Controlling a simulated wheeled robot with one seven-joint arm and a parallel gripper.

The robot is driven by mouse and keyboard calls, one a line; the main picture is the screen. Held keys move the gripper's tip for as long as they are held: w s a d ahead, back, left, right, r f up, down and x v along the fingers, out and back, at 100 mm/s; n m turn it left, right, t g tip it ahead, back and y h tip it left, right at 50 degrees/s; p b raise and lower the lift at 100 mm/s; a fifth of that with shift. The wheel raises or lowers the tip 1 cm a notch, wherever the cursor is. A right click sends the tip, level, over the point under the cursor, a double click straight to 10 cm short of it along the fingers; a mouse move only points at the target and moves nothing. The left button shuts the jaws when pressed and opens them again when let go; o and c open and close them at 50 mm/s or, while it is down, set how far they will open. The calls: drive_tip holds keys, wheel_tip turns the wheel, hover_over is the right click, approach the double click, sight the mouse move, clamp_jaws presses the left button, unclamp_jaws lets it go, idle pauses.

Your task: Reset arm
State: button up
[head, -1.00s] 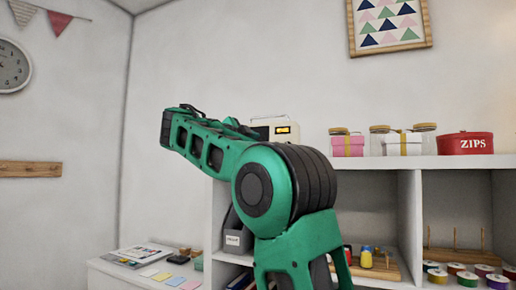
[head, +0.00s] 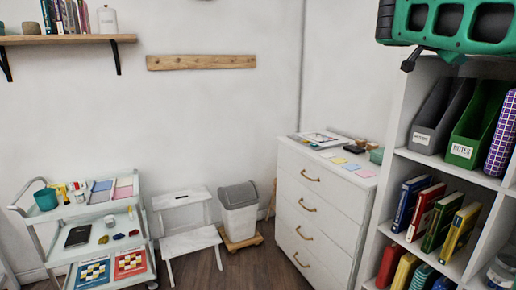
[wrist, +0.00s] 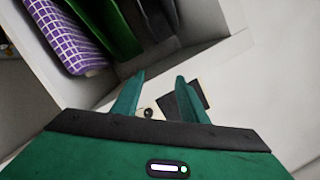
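My gripper (wrist: 161,80) shows in the wrist view with its two green fingers apart and nothing held between them. Past the fingertips are a pale wall and a small dark and cream patch that I cannot make out. A green link of my arm crosses the top right corner of the head view, in front of the white shelf unit (head: 397,115). My gripper is outside the head view.
Magazine files (head: 432,118) and books (head: 440,225) fill the shelf unit. A white chest of drawers (head: 318,218) stands beside it. A grey-lidded bin (head: 239,215), a white step stool (head: 190,243) and a loaded trolley (head: 50,252) stand left. Some wooden floor is clear.

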drive_tip(key=s+a+f+n+y, duration=0.2)
drive_tip(key=a+f+n+y, duration=0.35)
drive_tip(key=f, duration=0.65)
drive_tip(key=s+a+f+n+y, duration=0.25)
drive_tip(key=a+f+n, duration=0.45)
drive_tip(key=f, duration=0.5)
drive_tip(key=s+a+f+n+g+y, duration=0.2)
drive_tip(key=s+a+f+n+y, duration=0.1)
drive_tip(key=s+a+f, duration=0.6)
drive_tip(key=s+a+f+n+g+y, duration=0.2)
drive_tip(key=s+a+f+n+y, duration=0.15)
drive_tip(key=s+a+f, duration=0.65)
drive_tip(key=s+d+f+m+g, duration=0.1)
drive_tip(key=s+d+m+g, duration=0.1)
drive_tip(key=s+d, duration=0.5)
drive_tip(key=s+d+f+m+g, duration=0.2)
drive_tip(key=s+d+m, duration=0.2)
drive_tip(key=s+d, duration=0.3)
drive_tip(key=shift+s+d+f, duration=0.2)
drive_tip(key=shift+s+f, duration=0.05)
drive_tip(key=shift+s, duration=0.55)
drive_tip(key=shift+h, duration=0.25)
